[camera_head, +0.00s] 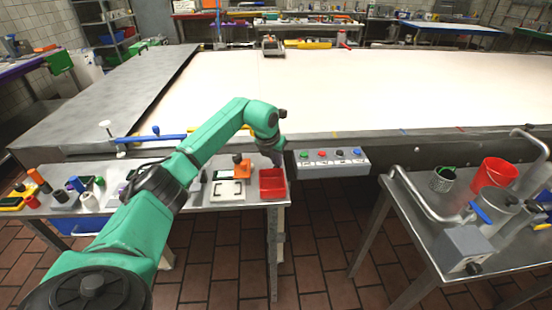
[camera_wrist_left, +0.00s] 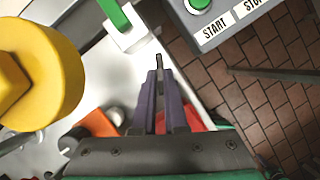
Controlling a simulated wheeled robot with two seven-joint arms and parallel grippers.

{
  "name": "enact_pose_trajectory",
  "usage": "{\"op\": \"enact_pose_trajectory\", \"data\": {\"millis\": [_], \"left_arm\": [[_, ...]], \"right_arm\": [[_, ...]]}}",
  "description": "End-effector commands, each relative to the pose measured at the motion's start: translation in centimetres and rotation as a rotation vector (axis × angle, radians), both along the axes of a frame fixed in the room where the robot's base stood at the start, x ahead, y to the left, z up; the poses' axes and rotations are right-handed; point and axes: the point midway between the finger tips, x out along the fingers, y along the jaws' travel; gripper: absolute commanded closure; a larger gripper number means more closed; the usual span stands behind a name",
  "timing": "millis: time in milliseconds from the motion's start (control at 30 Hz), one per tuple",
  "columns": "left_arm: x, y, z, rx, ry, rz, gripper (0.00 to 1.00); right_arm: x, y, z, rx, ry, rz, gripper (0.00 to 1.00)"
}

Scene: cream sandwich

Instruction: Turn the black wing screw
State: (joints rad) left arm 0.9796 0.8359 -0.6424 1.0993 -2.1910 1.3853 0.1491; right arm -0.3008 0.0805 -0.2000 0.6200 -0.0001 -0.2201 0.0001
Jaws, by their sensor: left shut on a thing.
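My left gripper (camera_head: 279,158) is at the front edge of the long conveyor table, just above the red bin and left of the button box. In the left wrist view its two dark fingers (camera_wrist_left: 159,72) are closed together on a thin, dark piece (camera_wrist_left: 159,58) at the tips. This piece looks like the black wing screw, but its wings are mostly hidden between the fingers. A white block with a green handle (camera_wrist_left: 118,16) lies just beyond the fingertips. My right gripper is not in view.
The button box (camera_head: 330,160) hangs beside my left gripper. The red bin (camera_head: 272,184) and an orange-topped item (camera_head: 241,168) stand on the side table below. A large yellow knob (camera_wrist_left: 45,70) is close on the left in the wrist view.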

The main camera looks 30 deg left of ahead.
Motion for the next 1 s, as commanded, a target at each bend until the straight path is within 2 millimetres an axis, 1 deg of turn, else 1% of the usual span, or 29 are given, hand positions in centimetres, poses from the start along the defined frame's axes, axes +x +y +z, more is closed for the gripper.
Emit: {"op": "enact_pose_trajectory", "data": {"millis": [33, 200, 500, 700, 1000], "left_arm": [[0.02, 0.02, 0.23, 0.003, -0.001, 0.029, 1.00], [0.04, -0.09, 0.20, 0.002, -0.001, 0.150, 1.00], [0.12, -0.27, 0.12, 0.001, -0.002, 0.324, 1.00], [0.10, -0.30, 0.05, 0.001, 0.000, 0.381, 1.00], [0.09, -0.28, 0.02, 0.001, 0.000, 0.394, 1.00]], "right_arm": [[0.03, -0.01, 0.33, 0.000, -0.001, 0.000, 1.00], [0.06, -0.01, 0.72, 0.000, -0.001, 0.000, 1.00], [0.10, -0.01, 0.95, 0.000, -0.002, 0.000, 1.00], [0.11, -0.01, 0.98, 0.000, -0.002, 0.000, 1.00], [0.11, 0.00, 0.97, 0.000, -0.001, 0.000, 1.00]]}}
